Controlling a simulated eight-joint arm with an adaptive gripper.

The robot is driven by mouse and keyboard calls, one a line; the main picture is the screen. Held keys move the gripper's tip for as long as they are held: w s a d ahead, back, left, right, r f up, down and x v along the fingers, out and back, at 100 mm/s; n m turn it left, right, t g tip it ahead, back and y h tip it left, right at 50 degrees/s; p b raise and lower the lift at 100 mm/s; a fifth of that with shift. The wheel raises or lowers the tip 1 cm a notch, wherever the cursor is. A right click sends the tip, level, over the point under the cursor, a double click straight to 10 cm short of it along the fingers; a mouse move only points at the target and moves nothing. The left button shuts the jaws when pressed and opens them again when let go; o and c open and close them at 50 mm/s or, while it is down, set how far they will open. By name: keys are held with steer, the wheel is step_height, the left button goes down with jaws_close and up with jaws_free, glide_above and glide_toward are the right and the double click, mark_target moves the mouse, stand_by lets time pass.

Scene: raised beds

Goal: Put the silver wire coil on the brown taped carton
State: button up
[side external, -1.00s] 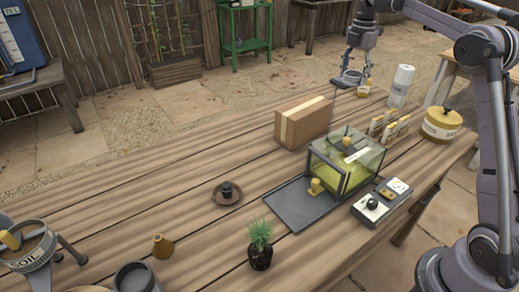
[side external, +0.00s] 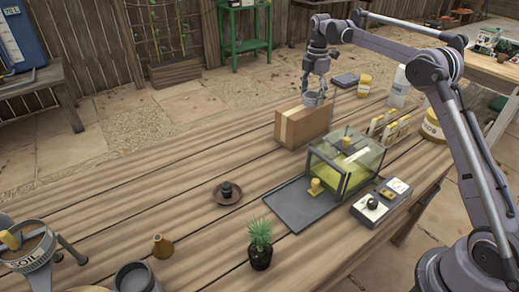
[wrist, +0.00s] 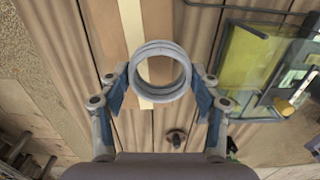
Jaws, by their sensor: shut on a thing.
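The silver wire coil (wrist: 160,48) is a ring of several turns, held between the fingertips of my gripper (wrist: 160,84) in the wrist view. In the side view the coil (side external: 313,98) hangs under my gripper (side external: 315,82), just above the far right part of the brown taped carton's top. The carton (side external: 303,128) stands upright on the table with a pale tape strip along it. In the wrist view the carton (wrist: 118,25) and its tape lie below and left of the coil. I cannot tell whether the coil touches the carton.
A glass case (side external: 345,165) with a yellow-green inside stands in front of the carton, with a dark tray (side external: 297,207) beside it. A rack of seed packets (side external: 388,127) and a white roll (side external: 399,88) stand to the right. The table left of the carton is clear.

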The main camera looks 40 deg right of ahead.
steer(key=shift+f, duration=1.05)
steer(key=shift+f, duration=0.15)
steer(key=o, duration=1.2)
